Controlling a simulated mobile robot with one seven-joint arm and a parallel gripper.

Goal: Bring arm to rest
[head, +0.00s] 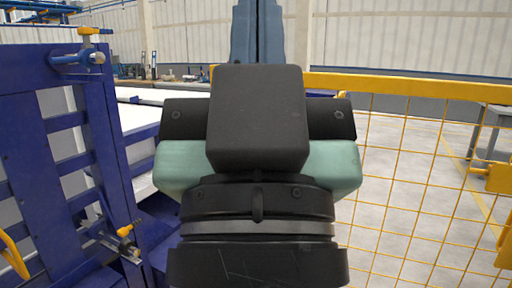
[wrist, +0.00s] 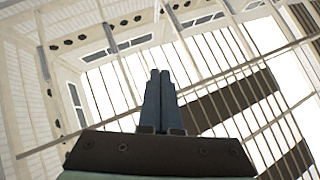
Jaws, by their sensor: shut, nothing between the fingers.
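My gripper (wrist: 160,80) shows in the wrist view with its two dark blue-grey fingers side by side and touching. Nothing is held between them. In the head view my gripper (head: 257,30) points upward at the top centre, above my black and green wrist. The wrist blocks the middle of that view. In the wrist view only the hall's roof beams and bright roof panels lie beyond the fingers. No pipe can be made out in either view.
A blue metal frame (head: 50,130) with yellow-handled clamps stands close on the left. A yellow mesh fence (head: 420,190) runs along the right. A white-topped bench (head: 140,115) lies behind the frame. A grey table (head: 490,135) stands beyond the fence.

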